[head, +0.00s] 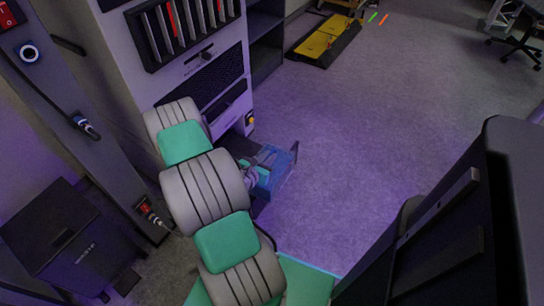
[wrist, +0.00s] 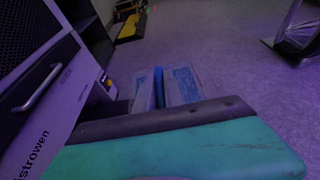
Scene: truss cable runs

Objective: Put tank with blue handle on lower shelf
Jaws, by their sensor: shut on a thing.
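The blue tank (head: 284,167) is at the end of my arm, beside the grey cabinet's lower right corner and above the floor or near it; I cannot tell the exact gap. In the wrist view, its blue handle (wrist: 158,80) stands between the two fingers of my gripper (wrist: 162,94). My gripper is shut on the handle. In the head view my gripper (head: 256,176) is partly covered by my arm. A dark shelf unit (head: 266,58) stands behind the cabinet; its lower part is in shadow.
The grey cabinet (head: 205,85) with slots and a drawer handle stands close left of the tank. A yellow and black platform (head: 325,42) lies on the floor farther back. A black box (head: 62,235) stands at lower left. The carpet (head: 380,120) to the right is open.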

